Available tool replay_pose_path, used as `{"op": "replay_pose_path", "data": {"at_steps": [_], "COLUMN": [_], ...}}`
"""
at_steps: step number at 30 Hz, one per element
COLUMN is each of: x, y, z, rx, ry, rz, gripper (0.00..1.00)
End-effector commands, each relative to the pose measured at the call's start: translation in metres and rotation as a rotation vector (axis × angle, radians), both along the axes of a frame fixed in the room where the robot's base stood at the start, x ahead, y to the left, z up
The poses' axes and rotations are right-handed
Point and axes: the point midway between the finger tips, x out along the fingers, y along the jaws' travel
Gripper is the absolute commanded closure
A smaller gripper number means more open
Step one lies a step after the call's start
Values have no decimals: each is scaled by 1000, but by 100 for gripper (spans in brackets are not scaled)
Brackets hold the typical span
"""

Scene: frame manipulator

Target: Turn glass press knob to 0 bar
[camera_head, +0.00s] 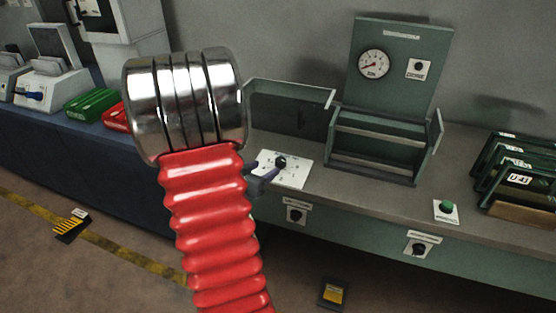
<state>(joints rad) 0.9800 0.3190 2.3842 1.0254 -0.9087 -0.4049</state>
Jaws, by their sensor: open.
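A black knob (281,162) sits on a white square dial plate (291,178) with markings around it, on the bench left of the green press. The markings are too small to read. My gripper (268,170) is mostly hidden behind my red ribbed arm with its chrome rings. Its visible grey and purple tip is open and lies just left of the knob, over the plate's left side. I cannot tell whether it touches the knob. The green press frame (375,150) stands behind, with a round white gauge (373,64) on its back panel.
A green button (446,206) on a white plate and dark framed panels (515,175) are at the right. Small knobs (297,214) and (418,249) are on the bench front. Green (93,103) and red cases lie left. My arm hides much of the middle.

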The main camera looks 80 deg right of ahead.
Motion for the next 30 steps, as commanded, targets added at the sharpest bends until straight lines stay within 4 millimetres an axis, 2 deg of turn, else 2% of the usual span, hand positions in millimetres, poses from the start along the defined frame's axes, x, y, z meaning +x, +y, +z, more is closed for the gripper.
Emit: {"op": "replay_pose_path", "data": {"at_steps": [14, 20, 30], "x": [-1, -6, -16], "y": [-6, -25, -69], "z": [-2, -11, -29], "rx": [0, 0, 1], "ry": [0, 1, 0], "rz": [1, 0, 0], "gripper": [50, 50, 50]}}
